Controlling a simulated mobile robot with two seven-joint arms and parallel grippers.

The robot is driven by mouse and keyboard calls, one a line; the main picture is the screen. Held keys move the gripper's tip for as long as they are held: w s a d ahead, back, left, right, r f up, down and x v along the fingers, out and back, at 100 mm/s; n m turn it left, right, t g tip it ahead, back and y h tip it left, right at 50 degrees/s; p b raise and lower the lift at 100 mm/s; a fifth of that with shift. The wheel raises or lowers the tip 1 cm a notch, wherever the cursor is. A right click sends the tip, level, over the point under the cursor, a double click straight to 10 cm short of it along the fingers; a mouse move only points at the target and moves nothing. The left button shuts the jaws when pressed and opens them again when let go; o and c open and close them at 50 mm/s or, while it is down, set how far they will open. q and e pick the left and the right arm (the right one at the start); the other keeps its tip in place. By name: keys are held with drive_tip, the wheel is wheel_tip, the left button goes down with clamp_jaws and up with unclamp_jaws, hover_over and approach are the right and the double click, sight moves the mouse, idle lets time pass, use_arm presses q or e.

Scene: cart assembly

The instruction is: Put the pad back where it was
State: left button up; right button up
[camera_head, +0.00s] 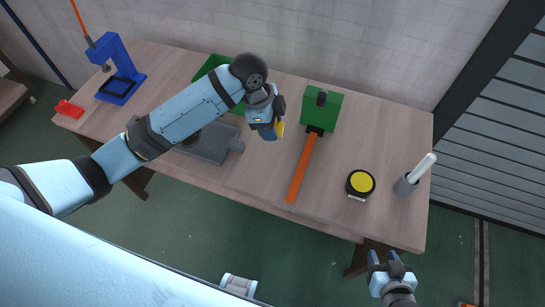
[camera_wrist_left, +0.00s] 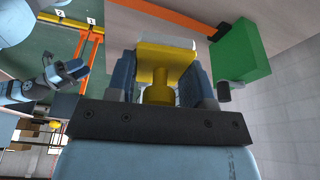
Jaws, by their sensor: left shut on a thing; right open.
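My left gripper (camera_head: 268,122) is shut on a yellow piece (camera_head: 279,127) above the middle of the table. In the left wrist view the yellow piece (camera_wrist_left: 158,66) sits between the two fingers, with a pale, pad-like slab (camera_wrist_left: 172,42) at its far end. I cannot tell for sure whether this is the task's pad. A round black object with a yellow top (camera_head: 360,182) stands at the right of the table, apart from both grippers. My right gripper (camera_head: 385,260) is open and empty, off the table's front edge.

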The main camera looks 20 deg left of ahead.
use_arm(q)
drive_tip(key=shift+s+d+r+m+p, duration=0.3)
drive_tip(key=shift+s+d+r+m, duration=0.1)
drive_tip(key=shift+r+m, duration=0.25)
drive_tip(key=shift+s+d+f+m, duration=0.1)
drive_tip(key=shift+s+m, duration=0.05)
drive_tip(key=shift+m, duration=0.1)
drive_tip(key=p, duration=0.2)
hover_over(275, 173)
drive_tip(key=shift+g, duration=0.3)
drive_tip(key=f, duration=1.5)
drive_tip(key=shift+a, duration=0.3)
wheel_tip(275, 173, down, 5)
drive_tip(key=shift+r, duration=0.15)
drive_tip(key=shift+f, duration=0.2)
use_arm(e)
wheel_tip(275, 173, up, 3)
drive_tip(key=shift+r, duration=0.1)
use_arm(q)
drive_tip(key=shift+f, duration=0.15)
drive_tip(key=o, duration=0.9)
drive_tip(key=shift+c, duration=0.2)
